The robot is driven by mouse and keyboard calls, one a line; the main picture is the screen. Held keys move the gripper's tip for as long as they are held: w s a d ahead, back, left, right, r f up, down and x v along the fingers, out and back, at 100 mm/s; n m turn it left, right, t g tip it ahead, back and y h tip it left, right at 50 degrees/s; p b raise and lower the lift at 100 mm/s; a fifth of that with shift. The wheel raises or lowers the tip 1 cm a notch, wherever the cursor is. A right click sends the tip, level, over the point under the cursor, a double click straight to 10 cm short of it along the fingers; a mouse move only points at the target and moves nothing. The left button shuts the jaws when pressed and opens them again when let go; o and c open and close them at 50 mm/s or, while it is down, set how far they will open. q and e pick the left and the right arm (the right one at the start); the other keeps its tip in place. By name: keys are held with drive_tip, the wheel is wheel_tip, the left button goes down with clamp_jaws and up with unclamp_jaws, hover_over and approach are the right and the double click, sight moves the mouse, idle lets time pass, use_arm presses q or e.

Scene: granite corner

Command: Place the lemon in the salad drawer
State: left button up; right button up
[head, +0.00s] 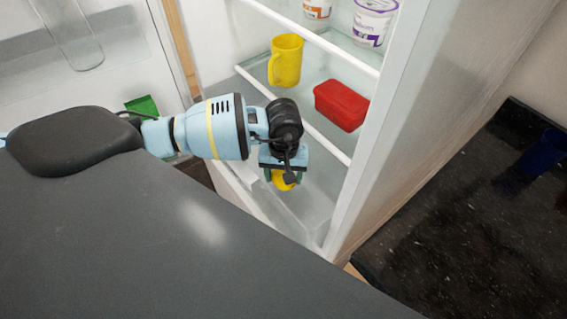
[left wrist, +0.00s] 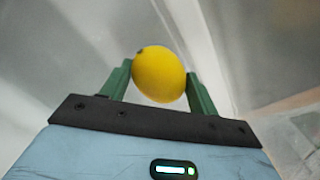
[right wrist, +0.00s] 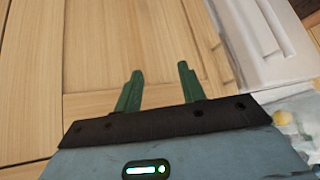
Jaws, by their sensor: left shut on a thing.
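The yellow lemon (left wrist: 160,75) is held between the two green fingers of my left gripper (left wrist: 158,88) in the left wrist view. In the head view the lemon (head: 283,181) shows partly under my left gripper (head: 283,172), low inside the open fridge. The salad drawer (head: 300,213) seems to be the pale clear bin at the fridge's bottom, below the gripper. Whether the lemon touches it I cannot tell. My right gripper (right wrist: 158,88) is open and empty in the right wrist view, facing wooden cabinet fronts.
A yellow mug (head: 286,60) and a red box (head: 341,105) stand on the glass shelf above. Tubs (head: 374,22) are on the upper shelf. The fridge side wall (head: 390,130) is close on the right. A dark granite counter (head: 460,230) lies beyond it.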

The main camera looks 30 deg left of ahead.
sight(283, 183)
use_arm(q)
drive_tip(key=shift+f, duration=1.65)
drive_tip(key=shift+f, duration=0.1)
drive_tip(key=shift+f, duration=0.15)
drive_tip(key=o, duration=1)
drive_tip(key=shift+o, duration=0.2)
wheel_tip(283, 183, up, 13)
drive_tip(key=shift+f, duration=0.2)
